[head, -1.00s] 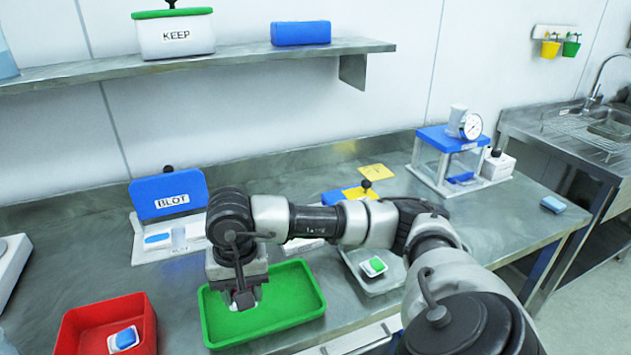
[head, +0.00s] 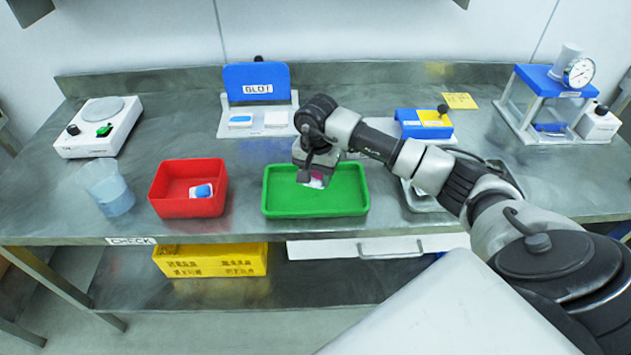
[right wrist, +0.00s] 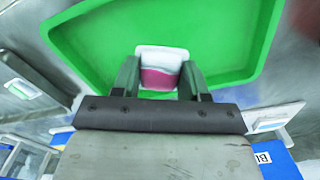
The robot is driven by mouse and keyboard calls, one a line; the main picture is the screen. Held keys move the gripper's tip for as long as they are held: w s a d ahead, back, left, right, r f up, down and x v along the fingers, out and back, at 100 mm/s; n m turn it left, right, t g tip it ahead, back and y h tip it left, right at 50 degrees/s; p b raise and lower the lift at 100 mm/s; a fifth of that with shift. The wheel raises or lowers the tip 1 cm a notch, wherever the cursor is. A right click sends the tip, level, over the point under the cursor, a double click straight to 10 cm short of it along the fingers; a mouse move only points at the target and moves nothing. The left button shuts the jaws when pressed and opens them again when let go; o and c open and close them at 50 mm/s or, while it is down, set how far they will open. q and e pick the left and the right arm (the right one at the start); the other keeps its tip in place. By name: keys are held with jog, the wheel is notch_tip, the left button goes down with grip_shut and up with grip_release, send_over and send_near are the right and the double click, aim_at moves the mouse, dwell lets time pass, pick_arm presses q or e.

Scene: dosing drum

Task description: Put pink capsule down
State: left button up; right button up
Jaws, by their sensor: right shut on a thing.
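My right gripper (head: 313,176) is over the left-middle part of the green tray (head: 345,210). It is shut on the pink capsule (head: 318,182), a small white block with a pink part, which the gripper partly hides in the head view. In the right wrist view the pink capsule (right wrist: 160,70) sits between the two fingers, with the green tray floor (right wrist: 215,50) behind it. I cannot tell whether the capsule touches the tray floor. My left gripper is not in view.
A red tray (head: 160,198) with a blue and white capsule (head: 201,191) stands left of the green tray. A beaker (head: 108,190) and a white stirrer-like device (head: 88,137) are further left. The BLOT stand (head: 257,85) is behind. A blue and yellow box (head: 424,123) stands back right.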

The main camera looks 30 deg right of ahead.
aim_at(315, 193)
jog(key=shift+w+f, duration=0.35)
jog(key=shift+f, duration=0.05)
notch_tip(315, 193, down, 3)
jog(key=shift+f+p, duration=0.1)
jog(key=shift+p, duration=0.55)
jog(key=shift+f, duration=0.25)
jog(key=shift+f+b, duration=0.25)
jog(key=shift+b, duration=0.1)
jog(key=o, duration=0.9)
jog(key=shift+r, duration=0.1)
